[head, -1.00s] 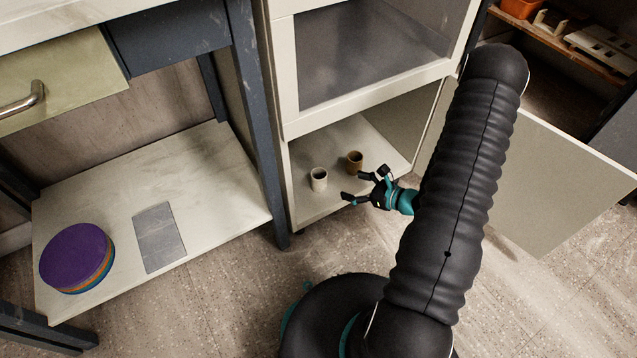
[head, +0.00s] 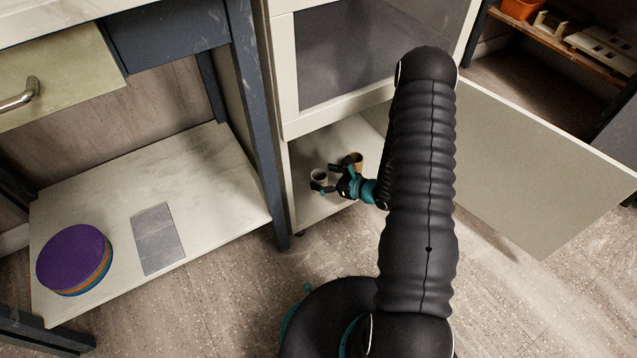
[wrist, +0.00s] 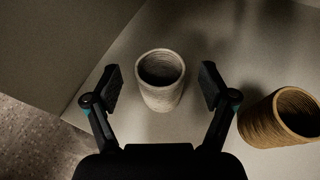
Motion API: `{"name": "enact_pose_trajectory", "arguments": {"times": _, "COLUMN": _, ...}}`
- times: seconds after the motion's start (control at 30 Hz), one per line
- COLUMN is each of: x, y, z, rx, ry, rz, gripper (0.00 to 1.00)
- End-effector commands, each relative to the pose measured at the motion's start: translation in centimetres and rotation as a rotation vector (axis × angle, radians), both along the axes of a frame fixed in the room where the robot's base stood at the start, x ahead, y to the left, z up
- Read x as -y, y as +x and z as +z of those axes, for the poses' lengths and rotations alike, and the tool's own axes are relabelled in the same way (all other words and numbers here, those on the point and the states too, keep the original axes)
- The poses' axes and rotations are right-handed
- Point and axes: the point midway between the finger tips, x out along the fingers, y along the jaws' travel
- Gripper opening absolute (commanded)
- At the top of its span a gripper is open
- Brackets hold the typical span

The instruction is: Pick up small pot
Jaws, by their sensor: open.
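Two small pots stand upright on the bottom shelf of the white cabinet. The pale ribbed pot (wrist: 161,84) is in the middle of the wrist view, between and slightly beyond my fingertips, with a gap on both sides. It also shows in the head view (head: 319,176), partly hidden by my gripper. The brown ribbed pot (wrist: 281,118) is to the right, outside my right finger; in the head view only its upper part (head: 356,158) shows. My gripper (wrist: 161,88) is open and empty, with a finger on either side of the pale pot.
The cabinet's bottom shelf (head: 318,205) has an open door (head: 530,170) on the right. A dark-legged bench stands left, its lower shelf (head: 100,185) holding stacked round discs (head: 72,255) and a grey plate (head: 157,240). An upper compartment edge lies above the pots.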

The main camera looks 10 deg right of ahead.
Motion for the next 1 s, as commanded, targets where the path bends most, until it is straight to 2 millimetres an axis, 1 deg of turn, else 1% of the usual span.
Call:
{"name": "enact_pose_trajectory", "arguments": {"times": 0.03, "x": -0.6, "y": 0.5, "z": -0.3, "rx": 0.0, "ry": 0.0, "rz": 0.002, "gripper": 0.83}}
{"name": "enact_pose_trajectory", "arguments": {"times": 0.2, "x": -1.3, "y": 1.6, "z": -0.7, "rx": 0.001, "ry": 0.0, "rz": 0.0, "gripper": 0.83}}
{"name": "enact_pose_trajectory", "arguments": {"times": 0.47, "x": -1.4, "y": 1.7, "z": -0.8, "rx": 0.0, "ry": 0.0, "rz": -0.001, "gripper": 0.83}}
{"name": "enact_pose_trajectory", "arguments": {"times": 0.5, "x": -1.4, "y": 1.6, "z": -0.8, "rx": 0.0, "ry": 0.0, "rz": -0.001, "gripper": 0.73}}
{"name": "enact_pose_trajectory", "arguments": {"times": 0.57, "x": -1.4, "y": 1.6, "z": -0.8, "rx": 0.0, "ry": 0.0, "rz": -0.001, "gripper": 0.58}}
{"name": "enact_pose_trajectory", "arguments": {"times": 0.6, "x": -1.4, "y": 1.6, "z": -0.8, "rx": 0.0, "ry": 0.0, "rz": -0.001, "gripper": 0.48}}
{"name": "enact_pose_trajectory", "arguments": {"times": 0.67, "x": -1.4, "y": 1.6, "z": -0.8, "rx": 0.0, "ry": 0.0, "rz": -0.001, "gripper": 0.33}}
{"name": "enact_pose_trajectory", "arguments": {"times": 0.7, "x": -1.4, "y": 1.6, "z": -0.8, "rx": 0.0, "ry": 0.0, "rz": -0.001, "gripper": 0.23}}
{"name": "enact_pose_trajectory", "arguments": {"times": 0.73, "x": -1.4, "y": 1.6, "z": -0.8, "rx": 0.0, "ry": 0.0, "rz": -0.001, "gripper": 0.17}}
{"name": "enact_pose_trajectory", "arguments": {"times": 1.0, "x": -1.4, "y": 1.6, "z": -0.7, "rx": 0.0, "ry": 0.0, "rz": -0.001, "gripper": 0.17}}
